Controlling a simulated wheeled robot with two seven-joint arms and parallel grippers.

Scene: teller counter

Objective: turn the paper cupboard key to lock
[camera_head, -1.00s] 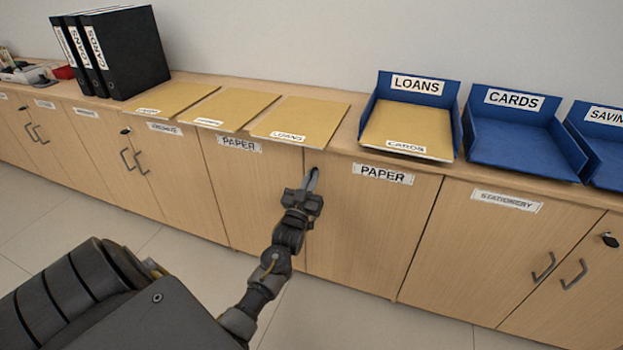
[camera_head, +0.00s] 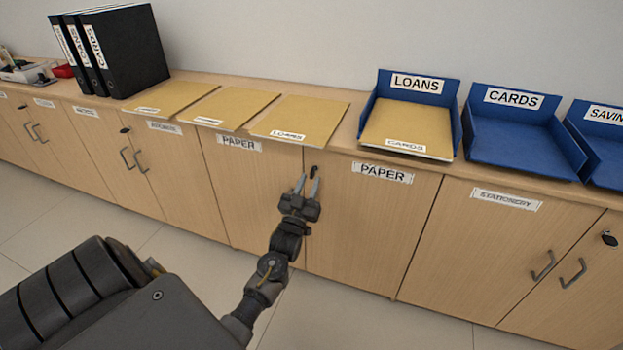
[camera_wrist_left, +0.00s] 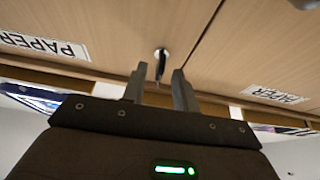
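The paper cupboard has two wooden doors with PAPER labels, the left door (camera_head: 235,190) and the right door (camera_head: 365,225). Its small dark key (camera_head: 314,170) sits in the lock near the top of the right door, beside the seam. In the left wrist view the key (camera_wrist_left: 160,68) hangs from a round silver lock (camera_wrist_left: 161,53). My left gripper (camera_head: 307,186) is open, its two fingers pointing at the key from just below and in front. In the left wrist view the fingertips (camera_wrist_left: 157,80) are apart with nothing gripped between them. My right gripper is not in view.
Manila folders (camera_head: 299,118) and blue trays (camera_head: 515,130) stand on the counter top above. Black binders (camera_head: 120,55) stand at the left. A stationery cupboard (camera_head: 500,240) with handles is on the right. The floor in front is clear.

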